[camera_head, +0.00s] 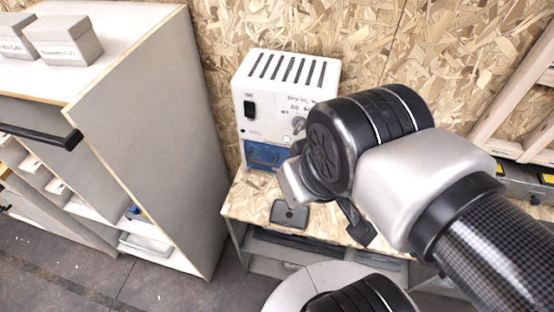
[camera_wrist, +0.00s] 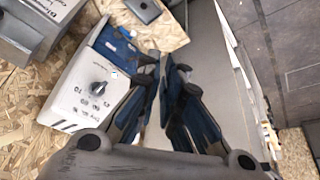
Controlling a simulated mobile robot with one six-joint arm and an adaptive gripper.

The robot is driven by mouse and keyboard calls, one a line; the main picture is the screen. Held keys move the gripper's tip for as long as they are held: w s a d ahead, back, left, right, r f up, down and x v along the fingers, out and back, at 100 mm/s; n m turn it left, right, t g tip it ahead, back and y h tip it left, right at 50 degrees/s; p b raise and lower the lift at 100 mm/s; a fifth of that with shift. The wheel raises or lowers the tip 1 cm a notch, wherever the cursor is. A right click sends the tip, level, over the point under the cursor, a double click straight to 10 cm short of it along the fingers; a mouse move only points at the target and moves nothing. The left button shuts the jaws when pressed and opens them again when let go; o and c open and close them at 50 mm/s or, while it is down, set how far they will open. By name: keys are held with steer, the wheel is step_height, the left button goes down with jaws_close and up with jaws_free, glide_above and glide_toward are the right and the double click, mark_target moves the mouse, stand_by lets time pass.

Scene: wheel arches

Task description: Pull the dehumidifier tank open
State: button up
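The dehumidifier (camera_head: 287,95) is a white box with slots on top, a switch and a knob on its front. It stands on the wooden bench against the chipboard wall. Its blue tank (camera_head: 262,155) sits low in the front, partly hidden by my arm. In the wrist view the white front (camera_wrist: 85,98) and the blue tank (camera_wrist: 117,44) lie left of my fingers. My gripper (camera_wrist: 168,62) has its fingertips close together with a narrow gap and nothing visible between them. The fingertips are beside the tank; I cannot tell whether they touch it. My gripper is mostly hidden in the head view.
A small dark box (camera_head: 290,214) lies on the bench (camera_head: 240,203) in front of the dehumidifier. A tall grey cabinet (camera_head: 150,120) stands close on the left, with grey boxes (camera_head: 65,42) on top. Wooden framing is at the right.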

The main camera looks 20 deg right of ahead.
steer(key=o, duration=0.5)
steer(key=w+n, duration=0.1)
steer(key=w, duration=0.2)
steer(key=w+n+g, duration=0.1)
steer(key=w+n, duration=0.1)
steer(key=w, duration=0.2)
steer(key=w+n+b, duration=0.1)
steer(key=w, duration=0.3)
steer(key=shift+d+f+n+h, duration=0.2)
steer(key=shift+d+n+h, duration=0.1)
steer(key=shift+c, duration=0.2)
steer(key=n+g+b, duration=0.2)
steer(key=n, duration=0.4)
glide_above(262, 162)
steer(key=s+a, duration=0.2)
steer(key=s, duration=0.1)
step_height(262, 162, down, 8)
steer(key=shift+h, duration=0.4)
steer(key=w+f+b, duration=0.1)
steer(key=f, duration=0.4)
steer(key=d+f+b, duration=0.1)
steer(key=f+b, duration=0.1)
steer(key=f, duration=0.4)
steer(key=w+f+b, duration=0.1)
steer(key=f+b, duration=0.1)
steer(key=f, duration=0.3)
steer(key=shift+w+d+f, duration=0.3)
steer(key=shift+d, duration=0.1)
jaws_close()
